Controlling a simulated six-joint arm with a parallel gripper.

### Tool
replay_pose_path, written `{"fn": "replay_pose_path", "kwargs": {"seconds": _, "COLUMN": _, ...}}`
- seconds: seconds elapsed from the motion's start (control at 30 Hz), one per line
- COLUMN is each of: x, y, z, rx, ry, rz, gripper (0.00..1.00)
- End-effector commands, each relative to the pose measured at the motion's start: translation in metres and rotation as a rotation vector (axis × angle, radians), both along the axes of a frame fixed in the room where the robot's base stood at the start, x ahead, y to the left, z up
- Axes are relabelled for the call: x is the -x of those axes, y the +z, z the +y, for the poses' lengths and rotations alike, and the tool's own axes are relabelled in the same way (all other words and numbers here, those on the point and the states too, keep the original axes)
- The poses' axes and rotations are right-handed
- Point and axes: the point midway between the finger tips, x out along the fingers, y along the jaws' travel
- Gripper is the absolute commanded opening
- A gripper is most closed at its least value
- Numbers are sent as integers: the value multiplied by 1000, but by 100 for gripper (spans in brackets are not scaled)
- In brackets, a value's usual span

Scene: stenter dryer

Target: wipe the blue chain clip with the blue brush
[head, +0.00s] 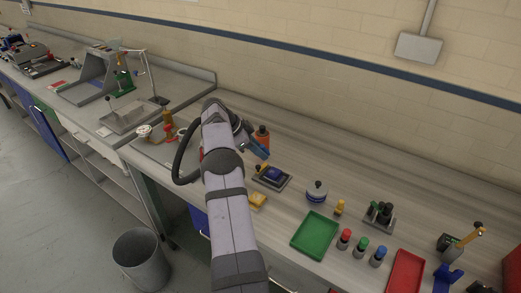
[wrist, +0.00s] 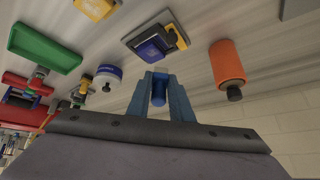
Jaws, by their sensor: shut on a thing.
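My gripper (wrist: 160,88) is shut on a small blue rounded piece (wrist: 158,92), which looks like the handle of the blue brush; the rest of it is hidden. In the head view my gripper (head: 257,150) hangs above the bench, between the orange bottle and a dark tray. A dark blue block (wrist: 152,48), with yellow and black parts beside it, sits on that dark tray (wrist: 131,41). The block also shows in the head view (head: 275,174). I cannot tell for sure whether it is the blue chain clip. The held piece is apart from it.
The orange bottle (head: 263,133) stands close behind my gripper. A blue-and-white round tin (head: 316,191), a yellow sponge (head: 257,200), a green tray (head: 315,235), several small bottles (head: 361,247) and a red tray (head: 405,271) lie along the bench. The back strip of bench is clear.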

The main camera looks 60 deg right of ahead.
Motion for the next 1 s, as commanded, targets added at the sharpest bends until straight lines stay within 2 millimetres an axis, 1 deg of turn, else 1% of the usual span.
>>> {"fn": "replay_pose_path", "kwargs": {"seconds": 0.03, "x": 0, "y": -8, "z": 0, "rx": -1, "ry": -1, "rz": 1, "gripper": 0}}
{"fn": "replay_pose_path", "kwargs": {"seconds": 0.57, "x": 0, "y": -57, "z": 0, "rx": 1, "ry": 0, "rz": 1, "gripper": 0}}
{"fn": "replay_pose_path", "kwargs": {"seconds": 0.73, "x": 16, "y": -60, "z": -1, "rx": -1, "ry": -3, "rz": 2, "gripper": 0}}
{"fn": "replay_pose_path", "kwargs": {"seconds": 1.0, "x": 41, "y": -58, "z": 0, "rx": -2, "ry": -2, "rz": 2, "gripper": 0}}
